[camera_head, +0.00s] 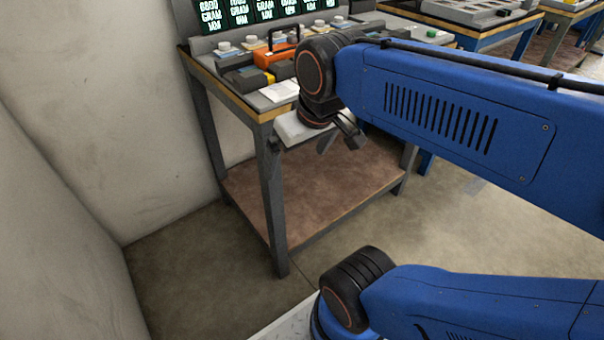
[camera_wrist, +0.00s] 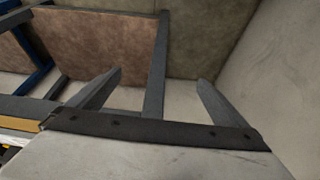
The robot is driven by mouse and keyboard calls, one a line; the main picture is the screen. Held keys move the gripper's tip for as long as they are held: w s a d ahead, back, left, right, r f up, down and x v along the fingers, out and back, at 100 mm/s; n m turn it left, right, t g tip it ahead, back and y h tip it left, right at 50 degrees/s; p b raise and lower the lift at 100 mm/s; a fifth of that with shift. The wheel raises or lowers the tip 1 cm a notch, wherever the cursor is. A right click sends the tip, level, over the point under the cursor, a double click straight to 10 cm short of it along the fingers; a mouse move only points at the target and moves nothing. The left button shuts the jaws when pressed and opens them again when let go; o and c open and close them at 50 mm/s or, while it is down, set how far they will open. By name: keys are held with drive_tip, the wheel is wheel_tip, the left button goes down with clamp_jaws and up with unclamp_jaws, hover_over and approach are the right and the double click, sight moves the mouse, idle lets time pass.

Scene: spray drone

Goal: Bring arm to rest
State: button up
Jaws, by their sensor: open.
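My blue arm (camera_head: 430,105) reaches in from the right in the head view, its black wrist joint beside the front edge of a workbench (camera_head: 262,113). My gripper (camera_head: 343,142) hangs below the wrist, at the bench's front side. In the wrist view its two grey fingers (camera_wrist: 160,83) stand wide apart with nothing between them. Another blue arm link of mine lies lower right in the head view.
The bench top holds an orange case (camera_head: 277,54), dark boxes and several knobs below green-lit displays (camera_head: 240,13). A brown lower shelf (camera_head: 310,190) is bare. A pale wall (camera_head: 90,100) stands at left. Another blue-framed table (camera_head: 480,35) is behind my arm. Concrete floor (camera_head: 205,260) is clear.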

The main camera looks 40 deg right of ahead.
drive_tip(key=f, duration=0.1)
drive_tip(key=s+f, duration=0.2)
drive_tip(key=shift+s+a+f, duration=0.1)
drive_tip(key=shift+a+f, duration=0.15)
drive_tip(key=shift+f, duration=0.05)
idle(1.2)
